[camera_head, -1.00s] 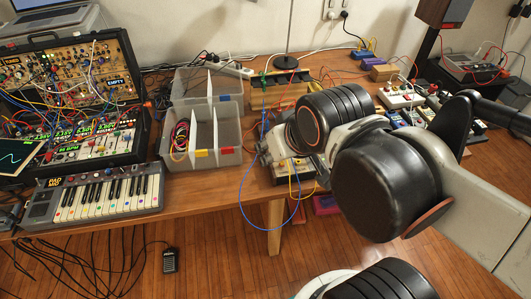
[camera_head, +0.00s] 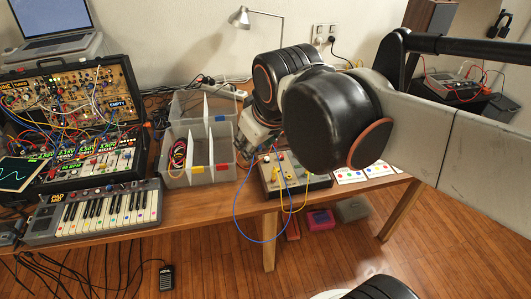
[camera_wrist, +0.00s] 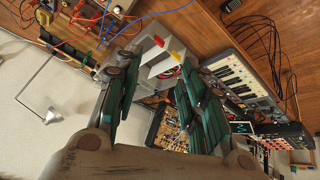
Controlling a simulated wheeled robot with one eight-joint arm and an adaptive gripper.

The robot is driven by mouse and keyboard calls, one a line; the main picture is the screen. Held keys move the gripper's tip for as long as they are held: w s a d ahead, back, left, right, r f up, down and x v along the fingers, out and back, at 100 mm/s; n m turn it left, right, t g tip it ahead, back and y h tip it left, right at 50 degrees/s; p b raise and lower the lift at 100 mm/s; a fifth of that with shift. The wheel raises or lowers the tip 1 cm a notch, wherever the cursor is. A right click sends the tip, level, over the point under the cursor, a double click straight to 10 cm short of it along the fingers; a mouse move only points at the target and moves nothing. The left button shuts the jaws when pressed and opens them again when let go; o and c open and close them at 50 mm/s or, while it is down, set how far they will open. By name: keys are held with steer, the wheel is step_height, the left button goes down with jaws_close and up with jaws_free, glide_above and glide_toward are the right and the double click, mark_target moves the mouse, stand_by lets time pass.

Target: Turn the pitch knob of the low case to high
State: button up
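The low case (camera_head: 95,160) is the black box with green-lit displays, knobs and patch cables at the left, in front of an upright case (camera_head: 75,95) with gold panels. The pitch knob is too small to pick out. My gripper (camera_head: 248,150) is over the table to the right of the low case, partly hidden by my arm. In the wrist view my gripper (camera_wrist: 160,95) has its two green-padded fingers apart with nothing held. Past the fingers, that view shows the gold panels (camera_wrist: 172,132) and part of the low case (camera_wrist: 242,127).
A grey divided bin (camera_head: 205,178) stands between my gripper and the cases. A small keyboard (camera_head: 95,212) lies in front of the low case. A box with yellow and blue cables (camera_head: 300,182) is below my arm. A lamp (camera_head: 240,17) stands behind.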

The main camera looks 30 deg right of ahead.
steer(key=w+d+r+n+g+p, duration=0.1)
steer(key=w+d+r+n+p, duration=0.15)
steer(key=w+r, duration=0.4)
steer(key=n+g+b, duration=0.5)
steer(key=n+g, duration=0.1)
steer(key=n, duration=1)
glide_above(267, 158)
step_height(267, 158, down, 27)
steer(key=shift+n, duration=0.25)
step_height(267, 158, down, 14)
steer(key=b, duration=0.4)
steer(key=shift+w+r+b, duration=0.1)
steer(key=shift+w+b, duration=0.05)
steer(key=shift+b, duration=0.25)
jaws_close()
